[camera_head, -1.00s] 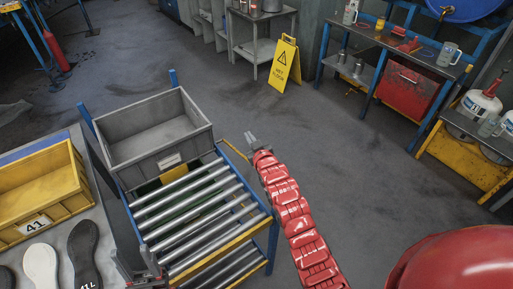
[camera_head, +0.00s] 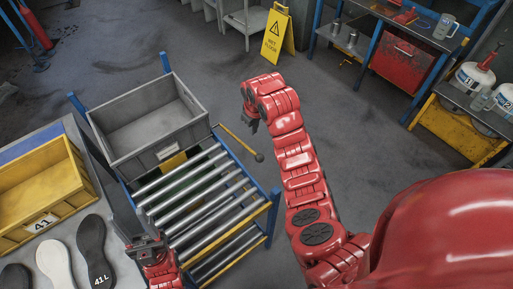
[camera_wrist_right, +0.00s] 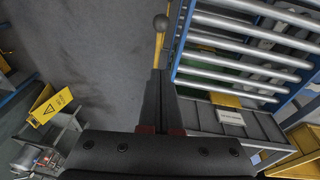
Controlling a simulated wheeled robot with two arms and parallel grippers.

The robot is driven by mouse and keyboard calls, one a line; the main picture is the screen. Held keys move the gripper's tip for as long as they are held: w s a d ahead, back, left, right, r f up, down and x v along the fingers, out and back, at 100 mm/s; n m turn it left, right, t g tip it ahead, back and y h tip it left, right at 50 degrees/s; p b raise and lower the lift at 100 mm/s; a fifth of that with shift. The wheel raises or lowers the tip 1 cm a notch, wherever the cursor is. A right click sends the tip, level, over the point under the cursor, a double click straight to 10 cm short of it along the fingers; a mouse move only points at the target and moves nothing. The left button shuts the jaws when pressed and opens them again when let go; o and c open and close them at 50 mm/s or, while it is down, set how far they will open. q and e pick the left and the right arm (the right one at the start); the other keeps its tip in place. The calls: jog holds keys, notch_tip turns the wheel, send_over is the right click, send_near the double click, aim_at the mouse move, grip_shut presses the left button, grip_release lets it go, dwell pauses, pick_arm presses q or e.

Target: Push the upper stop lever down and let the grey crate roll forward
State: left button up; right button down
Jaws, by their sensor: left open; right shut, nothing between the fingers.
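The grey crate (camera_head: 165,151) sits at the upper end of the roller rack (camera_head: 213,202), with a yellow stop plate (camera_head: 173,163) below its front. The upper stop lever (camera_head: 238,142), a yellow rod with a dark ball knob, sticks out from the rack's right side. My right gripper (camera_head: 253,127) is shut and empty, pointing down near the lever. In the right wrist view, the lever's ball (camera_wrist_right: 160,22) lies beyond the shut fingertips (camera_wrist_right: 159,72); whether they touch the rod is unclear. My left gripper (camera_head: 146,238) is open at the rack's lower left side.
A wet floor sign (camera_head: 273,35) stands behind. The floor right of the rack is clear apart from my arm.

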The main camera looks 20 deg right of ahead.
jog(key=b+x, duration=0.5)
jog(key=x, duration=0.1)
jog(key=p, duration=0.3)
send_over(256, 154)
jog(key=f, duration=0.4)
jog(key=s+f, duration=0.1)
jog(key=f, duration=0.1)
jog(key=shift+a+f, duration=0.1)
jog(key=shift+a, duration=0.05)
jog(key=shift+s+f, duration=0.1)
jog(key=shift+f, duration=0.4)
